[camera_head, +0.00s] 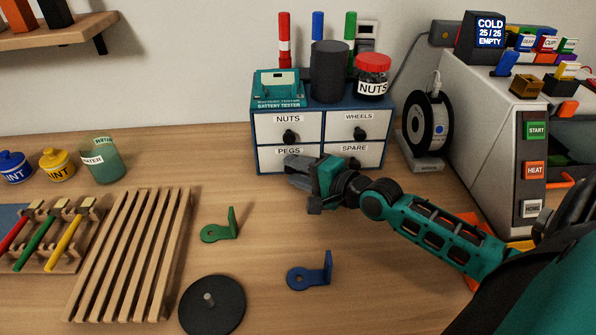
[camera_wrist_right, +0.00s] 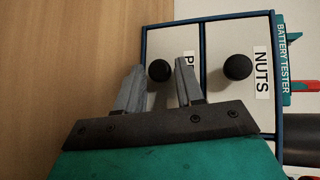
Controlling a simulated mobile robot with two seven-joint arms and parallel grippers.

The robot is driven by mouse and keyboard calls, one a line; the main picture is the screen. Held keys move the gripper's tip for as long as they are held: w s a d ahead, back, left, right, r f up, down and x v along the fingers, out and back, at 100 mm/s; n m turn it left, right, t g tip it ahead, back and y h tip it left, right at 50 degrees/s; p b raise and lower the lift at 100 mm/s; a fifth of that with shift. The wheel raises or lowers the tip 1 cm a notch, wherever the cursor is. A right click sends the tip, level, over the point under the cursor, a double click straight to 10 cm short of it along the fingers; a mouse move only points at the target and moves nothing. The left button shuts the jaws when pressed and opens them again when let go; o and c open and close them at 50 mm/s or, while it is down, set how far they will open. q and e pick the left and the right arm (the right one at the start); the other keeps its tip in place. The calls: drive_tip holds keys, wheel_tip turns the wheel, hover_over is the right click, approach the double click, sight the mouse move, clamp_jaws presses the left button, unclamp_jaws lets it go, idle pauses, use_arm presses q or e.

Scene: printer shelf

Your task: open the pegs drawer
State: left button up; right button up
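The pegs drawer is the lower left one in a small blue cabinet (camera_head: 322,137). Its label (camera_head: 289,151) shows above my right gripper (camera_head: 300,168), which hides its knob in the head view. In the right wrist view the pegs drawer's black knob (camera_wrist_right: 159,70) lies between the two grey fingers of my right gripper (camera_wrist_right: 162,72). The fingers are apart, with a gap visible on the label side, so the gripper looks open around the knob. The drawer front (camera_wrist_right: 178,40) looks flush with the cabinet. My left gripper is not in view.
The nuts drawer (camera_head: 289,127) is directly above; wheels and spare drawers are to the right. A battery tester (camera_head: 278,88), black cup (camera_head: 329,72) and nuts jar (camera_head: 371,78) stand on top. Green (camera_head: 221,228) and blue (camera_head: 311,274) brackets lie in front. A spool (camera_head: 428,125) stands right.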

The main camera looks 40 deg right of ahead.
clamp_jaws()
idle(0.3)
idle(0.3)
